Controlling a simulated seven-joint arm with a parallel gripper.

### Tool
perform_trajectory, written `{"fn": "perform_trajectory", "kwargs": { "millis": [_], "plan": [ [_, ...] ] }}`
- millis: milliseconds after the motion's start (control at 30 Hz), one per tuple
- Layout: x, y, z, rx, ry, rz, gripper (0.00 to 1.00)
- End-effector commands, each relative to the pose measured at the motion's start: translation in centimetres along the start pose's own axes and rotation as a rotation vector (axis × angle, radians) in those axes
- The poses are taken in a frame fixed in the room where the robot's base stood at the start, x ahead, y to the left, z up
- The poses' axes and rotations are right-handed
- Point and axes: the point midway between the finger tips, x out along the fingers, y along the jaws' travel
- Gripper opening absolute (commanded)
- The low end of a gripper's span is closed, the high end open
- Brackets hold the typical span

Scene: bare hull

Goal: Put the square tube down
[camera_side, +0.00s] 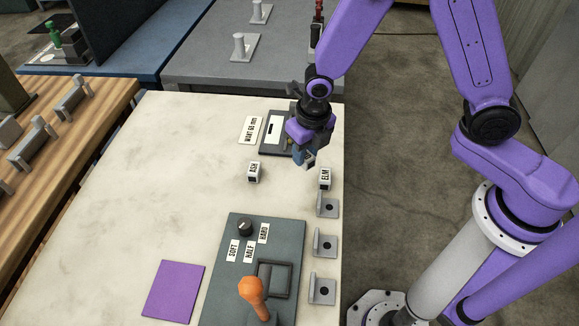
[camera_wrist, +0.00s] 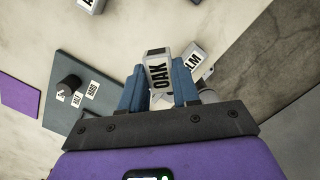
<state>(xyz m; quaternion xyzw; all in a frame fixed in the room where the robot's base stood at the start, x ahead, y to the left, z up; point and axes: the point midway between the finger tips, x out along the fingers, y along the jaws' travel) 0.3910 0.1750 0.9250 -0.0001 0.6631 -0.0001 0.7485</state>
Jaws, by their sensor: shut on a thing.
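My gripper (camera_wrist: 159,88) is shut on a pale square tube (camera_wrist: 158,72) with a label reading OAK, gripped between its two blue fingers. In the side view my gripper (camera_side: 306,158) points down over the table's right part, just in front of a dark device; the held tube is hard to make out there. Two more square tubes stand on the table (camera_side: 150,170): one labelled ASH (camera_side: 254,173) to the left of my gripper and one labelled ELM (camera_side: 325,179) in front and to the right. The ELM tube also shows in the wrist view (camera_wrist: 193,54), close beside the held tube.
Several grey brackets (camera_side: 325,244) line the table's right edge. A grey panel (camera_side: 229,276) carries a black knob (camera_side: 245,226), SOFT, HALF and HARD labels and an orange-handled lever (camera_side: 252,291). A purple square (camera_side: 173,291) lies left of it. The table's left half is clear.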

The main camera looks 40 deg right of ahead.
Motion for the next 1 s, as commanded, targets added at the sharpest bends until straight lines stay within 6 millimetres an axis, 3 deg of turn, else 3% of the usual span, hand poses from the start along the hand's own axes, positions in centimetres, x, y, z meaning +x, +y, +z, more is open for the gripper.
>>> {"fn": "perform_trajectory", "kwargs": {
  "millis": [300, 533, 800, 1000],
  "plan": [
    [4.1, 1.2, 2.3, 0.001, 0.001, 0.000, 0.01],
    [5.2, 1.6, 3.0, 0.000, -0.001, 0.001, 0.01],
    [8.1, 1.7, 2.8, -0.001, -0.002, 0.000, 0.01],
    [8.4, 1.7, 2.7, 0.000, -0.003, 0.002, 0.01]
  ]
}}
